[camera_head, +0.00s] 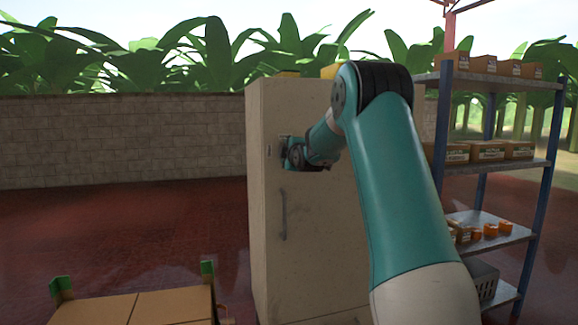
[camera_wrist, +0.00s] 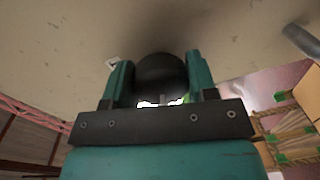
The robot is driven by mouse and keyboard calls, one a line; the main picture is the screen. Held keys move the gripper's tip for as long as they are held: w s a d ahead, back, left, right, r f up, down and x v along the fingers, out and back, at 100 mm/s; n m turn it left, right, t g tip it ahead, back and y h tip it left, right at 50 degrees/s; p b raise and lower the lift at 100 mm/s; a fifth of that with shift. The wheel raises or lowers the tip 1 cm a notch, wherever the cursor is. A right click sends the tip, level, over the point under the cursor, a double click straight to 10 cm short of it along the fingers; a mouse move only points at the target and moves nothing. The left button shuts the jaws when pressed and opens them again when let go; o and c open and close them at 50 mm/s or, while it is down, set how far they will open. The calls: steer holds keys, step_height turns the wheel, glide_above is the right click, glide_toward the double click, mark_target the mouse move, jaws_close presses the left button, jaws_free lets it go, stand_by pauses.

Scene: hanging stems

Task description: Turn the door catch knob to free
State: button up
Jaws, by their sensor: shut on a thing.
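A tall cream cabinet (camera_head: 310,245) stands in the middle of the head view with its door shut. In the wrist view the dark round door catch knob (camera_wrist: 160,75) sits against the pale door (camera_wrist: 225,25). My gripper (camera_wrist: 160,80) has its two teal fingers on either side of the knob and is shut on it. In the head view my gripper (camera_head: 289,153) reaches the upper left of the door and hides most of the knob. A grey bar handle (camera_head: 283,215) is below it; it also shows at the wrist view's upper right (camera_wrist: 302,42).
My arm covers the cabinet's right side in the head view. A shelf rack (camera_head: 486,163) with several boxes and orange items stands at the right. Brown cartons (camera_head: 140,308) with green corners are at the lower left. The red floor (camera_head: 120,235) left of the cabinet is clear.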

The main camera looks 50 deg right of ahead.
steer(key=shift+w+a+n+b, duration=0.1)
steer(key=shift+n+b, duration=1.35)
steer(key=shift+n, duration=0.45)
steer(key=o, duration=0.9)
steer(key=b+v, duration=0.2)
steer(key=v, duration=1.5)
steer(key=shift+a, duration=0.35)
